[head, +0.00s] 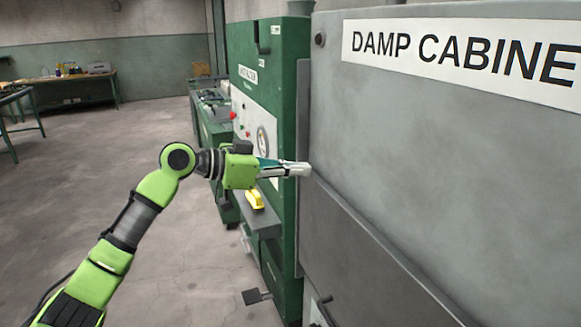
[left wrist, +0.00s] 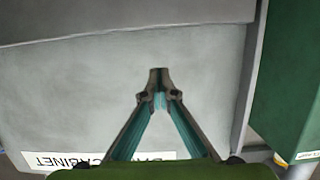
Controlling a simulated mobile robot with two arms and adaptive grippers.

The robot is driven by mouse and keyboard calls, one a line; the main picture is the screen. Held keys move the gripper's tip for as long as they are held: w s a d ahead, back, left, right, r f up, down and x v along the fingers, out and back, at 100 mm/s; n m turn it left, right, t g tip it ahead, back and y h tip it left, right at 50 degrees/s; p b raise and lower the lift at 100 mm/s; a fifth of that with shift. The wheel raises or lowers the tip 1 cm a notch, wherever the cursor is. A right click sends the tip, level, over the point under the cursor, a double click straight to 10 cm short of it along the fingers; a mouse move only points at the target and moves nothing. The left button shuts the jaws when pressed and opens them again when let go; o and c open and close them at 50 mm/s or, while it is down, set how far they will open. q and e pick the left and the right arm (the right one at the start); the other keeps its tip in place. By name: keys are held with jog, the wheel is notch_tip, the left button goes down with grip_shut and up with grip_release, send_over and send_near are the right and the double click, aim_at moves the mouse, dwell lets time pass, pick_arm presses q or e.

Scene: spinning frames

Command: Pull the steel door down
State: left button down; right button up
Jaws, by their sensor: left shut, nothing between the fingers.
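The steel door (head: 440,170) is a broad grey panel on the right in the head view, under a white sign (head: 460,54) reading "DAMP CABINE", cut off by the frame edge. Its lower edge meets a darker grey panel (head: 360,265) along a slanting seam. My left gripper (head: 303,169) is shut and empty, its tips by the door's left edge near that seam. In the left wrist view the closed fingertips (left wrist: 158,82) are in front of the light grey door (left wrist: 210,60), with the sign upside down below. I cannot tell whether they touch it. My right gripper is not in view.
A green machine (head: 262,95) with a gauge and red buttons stands left of the cabinet. A yellow item (head: 254,200) lies on its grey shelf. A pedal (head: 257,296) sits low in front. Workbenches (head: 70,88) stand far left; the concrete floor between is open.

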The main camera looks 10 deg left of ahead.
pick_arm(q)
jog(key=p, duration=0.2)
send_over(326, 219)
jog(key=s+a, duration=0.1)
jog(key=a, duration=0.1)
jog(key=shift+d+f, duration=0.2)
jog(key=shift+f, duration=0.25)
notch_tip(326, 219, down, 4)
jog(key=shift+w+d+r+p, duration=0.1)
jog(key=shift+r+p, duration=0.05)
jog(key=shift+p, duration=0.55)
jog(key=shift+f, duration=0.5)
jog(key=shift+f, duration=0.15)
notch_tip(326, 219, down, 9)
jog(key=b, duration=0.9)
